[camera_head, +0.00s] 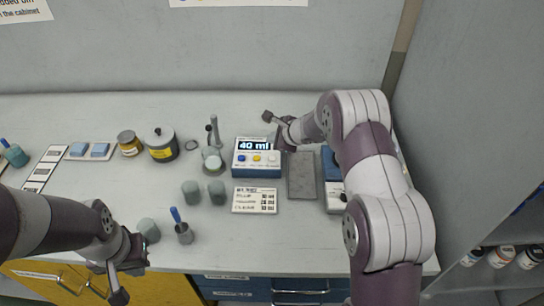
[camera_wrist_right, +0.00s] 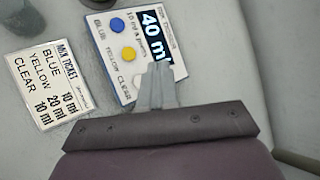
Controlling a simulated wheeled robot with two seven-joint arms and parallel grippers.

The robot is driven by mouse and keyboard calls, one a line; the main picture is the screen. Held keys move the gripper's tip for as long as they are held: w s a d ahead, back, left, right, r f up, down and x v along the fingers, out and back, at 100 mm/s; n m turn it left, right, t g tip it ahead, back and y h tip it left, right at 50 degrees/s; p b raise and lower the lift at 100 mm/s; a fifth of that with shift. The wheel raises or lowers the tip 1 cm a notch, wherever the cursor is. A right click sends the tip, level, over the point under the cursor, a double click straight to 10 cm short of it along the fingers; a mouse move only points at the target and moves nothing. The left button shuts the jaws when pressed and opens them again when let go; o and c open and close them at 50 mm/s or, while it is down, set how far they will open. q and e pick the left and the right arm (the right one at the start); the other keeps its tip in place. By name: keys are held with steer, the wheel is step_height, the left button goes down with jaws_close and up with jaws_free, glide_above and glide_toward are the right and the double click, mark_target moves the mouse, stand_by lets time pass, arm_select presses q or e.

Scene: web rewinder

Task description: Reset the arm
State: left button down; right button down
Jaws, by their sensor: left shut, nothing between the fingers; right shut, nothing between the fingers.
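My right arm reaches over the bench from the right. Its gripper (camera_head: 270,117) is at the upper right of the dispenser (camera_head: 256,171), by its 40 ml display. In the right wrist view the shut, empty fingers (camera_wrist_right: 158,80) overlap the edge of the dispenser (camera_wrist_right: 118,52), beside the display; I cannot tell if they touch it. My left gripper (camera_head: 118,292) is shut and empty at the lower left, in front of the bench's front edge and above the yellow cabinet front.
A mix ticket (camera_head: 254,200) lies below the dispenser; it also shows in the right wrist view (camera_wrist_right: 50,85). A grey wall (camera_head: 460,140) bounds the right.

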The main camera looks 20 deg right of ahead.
steer(key=s+a+f+n+g, duration=0.1)
steer(key=s+n+g, duration=0.2)
steer(key=s+n, duration=0.35)
steer(key=s+a+f+n+g, duration=0.1)
steer(key=s+f+n+g, duration=0.2)
steer(key=s, duration=0.6)
steer(key=s+r+n+h, duration=0.2)
steer(key=s+r+n, duration=0.3)
steer(key=s, duration=0.4)
steer(key=s+d+r+n+g+h, duration=0.1)
steer(key=s+r+n, duration=0.4)
steer(key=s+n, duration=0.2)
steer(key=shift+s+d+r+h, duration=0.25)
steer(key=shift+s+h, duration=0.15)
steer(key=shift+s, duration=0.85)
steer(key=shift+s+n, duration=0.1)
steer(key=shift+n, duration=0.15)
